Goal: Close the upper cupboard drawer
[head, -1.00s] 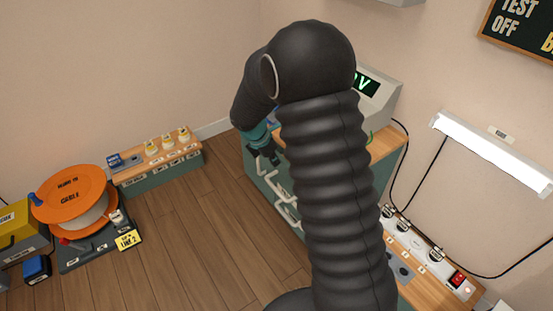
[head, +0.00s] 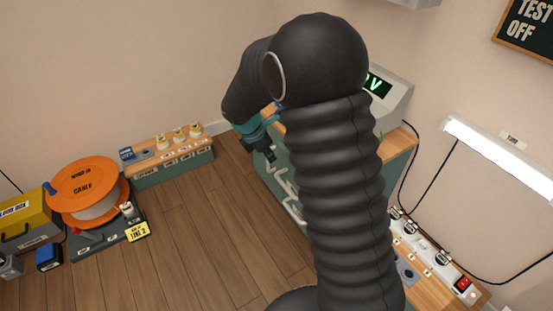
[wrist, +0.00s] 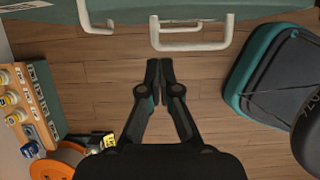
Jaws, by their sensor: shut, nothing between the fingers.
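The green cupboard (head: 272,177) stands against the right wall, mostly hidden behind my arm. Its pale handles (head: 285,181) show on the front in the head view. In the wrist view, the green front runs along the top edge, with one white handle (wrist: 192,45) at the top middle and another (wrist: 97,29) to its left. I cannot tell how far the upper drawer stands out. My gripper (wrist: 160,62) is shut and empty, with its fingertips just below the middle handle in the picture, apart from it. In the head view, my gripper (head: 270,155) is beside the cupboard's left end.
An orange cable reel (head: 85,185) and a yellow box (head: 25,218) stand at the left. A low wooden-topped bench (head: 170,155) is by the back wall. A meter (head: 390,95) sits on the cupboard. Wooden floor (head: 190,225) is clear in between.

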